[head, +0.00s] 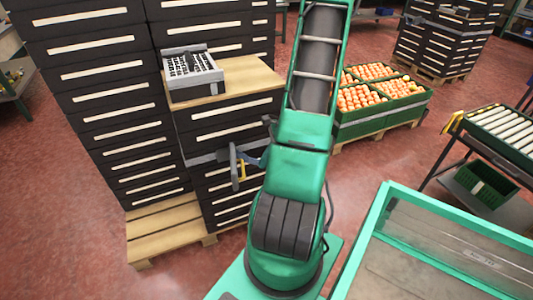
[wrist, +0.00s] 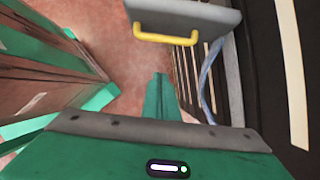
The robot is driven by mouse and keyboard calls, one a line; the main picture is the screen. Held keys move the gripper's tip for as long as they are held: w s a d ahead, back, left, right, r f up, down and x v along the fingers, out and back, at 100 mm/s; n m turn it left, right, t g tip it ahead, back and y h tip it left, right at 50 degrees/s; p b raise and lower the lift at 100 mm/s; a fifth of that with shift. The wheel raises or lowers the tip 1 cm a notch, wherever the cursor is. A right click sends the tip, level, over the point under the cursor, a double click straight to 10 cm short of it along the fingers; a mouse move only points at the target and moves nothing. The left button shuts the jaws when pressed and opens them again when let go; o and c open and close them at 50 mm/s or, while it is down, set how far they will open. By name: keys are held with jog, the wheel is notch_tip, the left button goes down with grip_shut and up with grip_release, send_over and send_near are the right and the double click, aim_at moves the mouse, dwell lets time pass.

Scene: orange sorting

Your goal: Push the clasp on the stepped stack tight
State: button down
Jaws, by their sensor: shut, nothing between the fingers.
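The stepped stack of dark crates (head: 228,112) stands left of my arm in the head view, with a wooden board (head: 232,88) on its lower step. A grey strap (head: 200,159) runs around it. The clasp (head: 234,160) is a grey plate with a yellow handle (head: 242,170), on the stack's near side. In the wrist view the clasp (wrist: 190,14) is at the top, its yellow handle (wrist: 166,38) facing my gripper. My gripper (wrist: 160,78) is shut and empty, apart from the handle. In the head view my gripper is not seen.
A pale tray (head: 193,76) sits on the board. A bluish strap piece (wrist: 207,78) hangs beside the clasp. Green crates of oranges (head: 362,122) stand behind my arm, and a roller conveyor (head: 503,128) is at the right. Red floor (head: 75,205) is clear at the left.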

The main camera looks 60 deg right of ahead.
jog(key=shift+w+a+f, duration=0.25)
jog(key=shift+w+a, duration=0.35)
jog(key=shift+w, duration=0.05)
jog(key=shift+w+a+f, duration=0.25)
jog(key=shift+w+a, duration=0.3)
jog(key=shift+w, duration=0.05)
jog(key=shift+w+a+f, duration=0.25)
jog(key=shift+w+a, duration=0.35)
jog(key=shift+w, duration=0.05)
jog(key=shift+s, duration=0.1)
